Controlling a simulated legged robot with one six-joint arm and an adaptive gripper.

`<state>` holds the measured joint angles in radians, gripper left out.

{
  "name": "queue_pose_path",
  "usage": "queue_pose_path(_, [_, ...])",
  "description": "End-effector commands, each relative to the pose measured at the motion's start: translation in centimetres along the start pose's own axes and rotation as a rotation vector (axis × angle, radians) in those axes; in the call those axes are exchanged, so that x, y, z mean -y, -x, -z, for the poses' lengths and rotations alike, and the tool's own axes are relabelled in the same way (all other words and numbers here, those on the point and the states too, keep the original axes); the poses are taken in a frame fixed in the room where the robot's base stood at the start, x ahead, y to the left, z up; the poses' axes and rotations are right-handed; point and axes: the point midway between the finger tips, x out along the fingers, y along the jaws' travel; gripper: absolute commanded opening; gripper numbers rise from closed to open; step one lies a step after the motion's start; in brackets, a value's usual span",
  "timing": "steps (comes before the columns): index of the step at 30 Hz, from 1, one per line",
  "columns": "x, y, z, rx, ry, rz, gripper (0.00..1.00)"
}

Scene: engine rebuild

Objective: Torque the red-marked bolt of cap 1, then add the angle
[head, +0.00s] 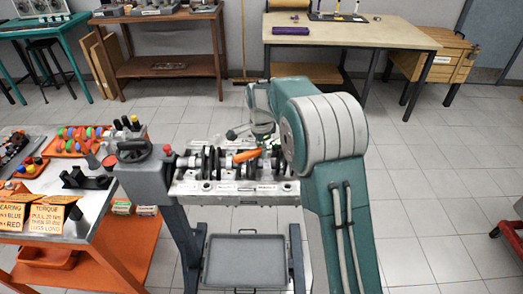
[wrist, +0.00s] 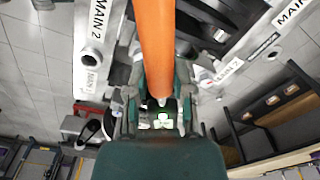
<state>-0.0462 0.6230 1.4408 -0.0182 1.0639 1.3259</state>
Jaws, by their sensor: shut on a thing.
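My gripper (wrist: 158,103) is shut on an orange-handled tool, which looks like the torque wrench (wrist: 156,45); a small green-lit patch shows at its near end. In the head view the orange handle (head: 246,156) lies over the engine block (head: 225,187), slightly tilted. My arm hides most of the gripper there. The block carries a crankshaft with dark webs (head: 208,160). Labels reading MAIN 2 show on the block in the wrist view (wrist: 92,82). I cannot make out cap 1 or a red-marked bolt, nor whether the tool touches a bolt.
A grey gearbox-like unit (head: 143,178) with a red knob stands at the block's left end. A grey tray (head: 245,262) sits low between the stand legs. A parts table (head: 100,213) with signs is at left.

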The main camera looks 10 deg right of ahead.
Motion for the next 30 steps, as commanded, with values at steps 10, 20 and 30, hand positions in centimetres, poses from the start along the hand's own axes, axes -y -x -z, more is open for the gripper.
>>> queue_pose_path(10, [0.8, 0.0, 0.1, -0.001, -0.043, 0.002, 0.0])
queue_pose_path(20, [1.6, 0.1, 0.1, -0.001, -0.097, 0.002, 0.0])
queue_pose_path(30, [1.7, 0.1, 0.1, -0.002, -0.1, 0.003, 0.0])
